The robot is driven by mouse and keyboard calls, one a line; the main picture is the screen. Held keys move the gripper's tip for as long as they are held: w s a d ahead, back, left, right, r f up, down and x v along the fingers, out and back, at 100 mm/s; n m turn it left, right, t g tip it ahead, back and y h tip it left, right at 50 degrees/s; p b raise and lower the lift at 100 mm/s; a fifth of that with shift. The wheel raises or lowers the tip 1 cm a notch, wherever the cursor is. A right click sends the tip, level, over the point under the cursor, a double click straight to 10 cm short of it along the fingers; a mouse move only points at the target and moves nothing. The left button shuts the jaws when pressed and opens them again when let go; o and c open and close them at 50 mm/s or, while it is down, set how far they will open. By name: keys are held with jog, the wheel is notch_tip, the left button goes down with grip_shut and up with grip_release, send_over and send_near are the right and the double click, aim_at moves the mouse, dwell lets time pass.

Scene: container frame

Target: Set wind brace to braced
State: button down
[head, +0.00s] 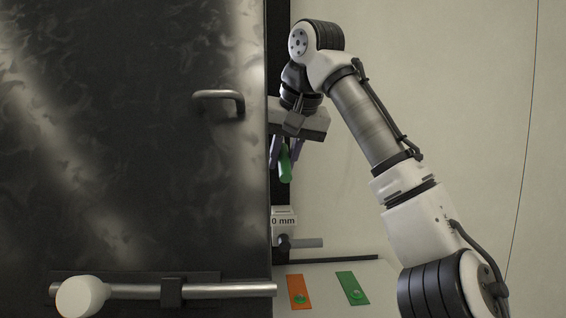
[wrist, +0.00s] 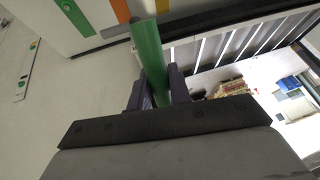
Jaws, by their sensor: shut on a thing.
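My gripper (head: 286,152) is shut on a green rod-shaped handle (head: 285,167), beside the right edge of a dark door panel. In the wrist view the green handle (wrist: 148,50) runs between the two dark fingers (wrist: 155,90) and sticks out beyond them. I cannot tell for certain which part is the wind brace. My gripper hides the handle's upper part in the head view.
The dark panel (head: 130,140) carries a metal pull handle (head: 220,100). A horizontal bar (head: 225,289) with a white round end (head: 82,297) crosses low. A "0 mm" block (head: 284,221) sits below my gripper. Orange (head: 298,284) and green (head: 352,281) plates lie lower right.

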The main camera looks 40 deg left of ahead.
jog(key=shift+s+d+r+h, duration=0.15)
jog(key=shift+r+h, duration=0.15)
jog(key=shift+r, duration=0.15)
jog(key=shift+g, duration=0.3)
jog(key=c, duration=1.3)
grip_release()
jog(key=shift+c, duration=0.2)
jog(key=shift+d+r, duration=0.2)
jog(key=shift+r, duration=0.25)
jog(key=shift+d+r, duration=0.1)
jog(key=shift+d, duration=0.3)
jog(key=s+d+b, duration=0.1)
jog(key=s+d, duration=0.2)
jog(key=d, duration=0.8)
